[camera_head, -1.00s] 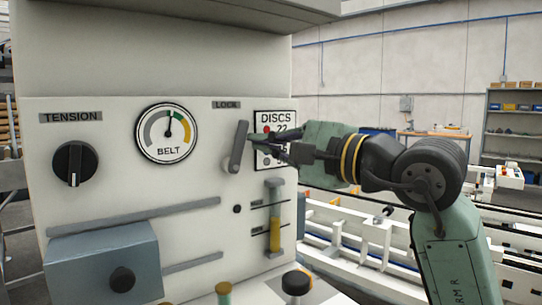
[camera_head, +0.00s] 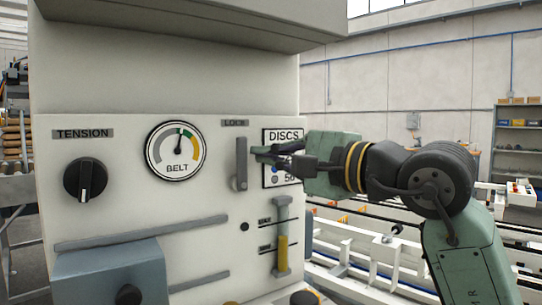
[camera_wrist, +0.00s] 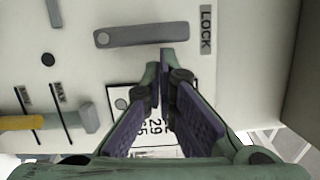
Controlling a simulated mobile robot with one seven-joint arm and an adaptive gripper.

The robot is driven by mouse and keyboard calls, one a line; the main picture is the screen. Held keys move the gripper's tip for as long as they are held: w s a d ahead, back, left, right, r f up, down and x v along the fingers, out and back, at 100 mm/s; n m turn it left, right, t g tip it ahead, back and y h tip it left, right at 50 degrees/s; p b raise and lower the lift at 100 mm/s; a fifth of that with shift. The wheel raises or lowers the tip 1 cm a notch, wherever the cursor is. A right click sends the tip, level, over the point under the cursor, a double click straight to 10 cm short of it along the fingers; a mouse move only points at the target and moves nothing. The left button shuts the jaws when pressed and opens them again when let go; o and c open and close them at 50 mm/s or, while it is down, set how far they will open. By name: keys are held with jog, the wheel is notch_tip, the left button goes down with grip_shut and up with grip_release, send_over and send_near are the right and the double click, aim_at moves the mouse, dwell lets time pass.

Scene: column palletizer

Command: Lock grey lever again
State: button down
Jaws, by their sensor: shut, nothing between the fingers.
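The grey lever (camera_head: 241,163) is on the machine's white front panel, under the LOCK plate (camera_head: 235,123). It stands upright, with its round pivot at the lower end. My gripper (camera_head: 258,152) is shut and empty, its tips just right of the lever's upper part. In the wrist view the lever (camera_wrist: 142,34) lies across the picture with its free end toward the LOCK plate (camera_wrist: 206,27). My gripper's tips (camera_wrist: 160,66) are close beside it there; I cannot tell whether they touch it.
The DISCS sign (camera_head: 283,137) is partly hidden behind my gripper. Left of the lever are the BELT gauge (camera_head: 176,151) and the black TENSION knob (camera_head: 86,180). A yellow level tube (camera_head: 282,250) is below, and a blue-grey box (camera_head: 110,272) is at lower left.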

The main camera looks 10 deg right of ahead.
jog(key=v, duration=1.2)
jog(key=shift+f, duration=0.1)
jog(key=shift+s, duration=0.1)
